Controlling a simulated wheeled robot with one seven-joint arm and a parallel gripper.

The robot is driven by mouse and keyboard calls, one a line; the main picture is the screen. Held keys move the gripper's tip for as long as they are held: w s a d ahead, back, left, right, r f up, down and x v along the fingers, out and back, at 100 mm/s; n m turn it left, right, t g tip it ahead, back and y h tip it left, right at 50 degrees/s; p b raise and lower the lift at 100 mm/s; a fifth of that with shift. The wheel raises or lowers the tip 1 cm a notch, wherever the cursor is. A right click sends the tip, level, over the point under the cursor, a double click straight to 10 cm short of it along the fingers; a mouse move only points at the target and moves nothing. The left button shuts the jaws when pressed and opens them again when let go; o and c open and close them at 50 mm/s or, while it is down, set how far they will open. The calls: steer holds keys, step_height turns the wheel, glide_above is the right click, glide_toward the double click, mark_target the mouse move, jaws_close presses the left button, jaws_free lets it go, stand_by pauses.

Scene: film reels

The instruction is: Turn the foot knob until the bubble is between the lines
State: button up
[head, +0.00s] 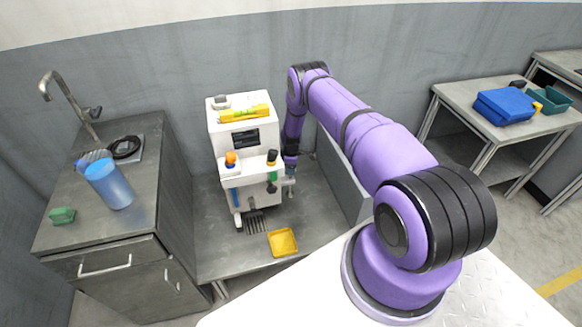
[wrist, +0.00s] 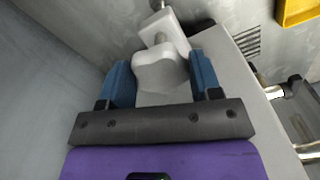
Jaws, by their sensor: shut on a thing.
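The white machine (head: 238,140) stands on a low metal bench, with a yellow spirit level (head: 244,114) lying on its top. The level's bubble and lines are too small to read. The pale foot knob (wrist: 160,70) shows in the wrist view, low at the machine's side, with a threaded-looking stem beyond it. My gripper (wrist: 162,82) has its two blue fingers on either side of the knob and is shut on it. In the head view my arm reaches down along the machine's right side, and the knob and fingertips cannot be made out there.
A yellow tray (head: 283,242) lies on the bench in front of the machine. The left counter holds a blue jug (head: 109,185) and a green sponge (head: 62,216).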

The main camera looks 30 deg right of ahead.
steer(key=m, duration=0.5)
steer(key=shift+m, duration=0.4)
steer(key=m, duration=0.4)
steer(key=shift+s+a+m, duration=0.1)
steer(key=shift+m, duration=0.3)
steer(key=o, duration=0.9)
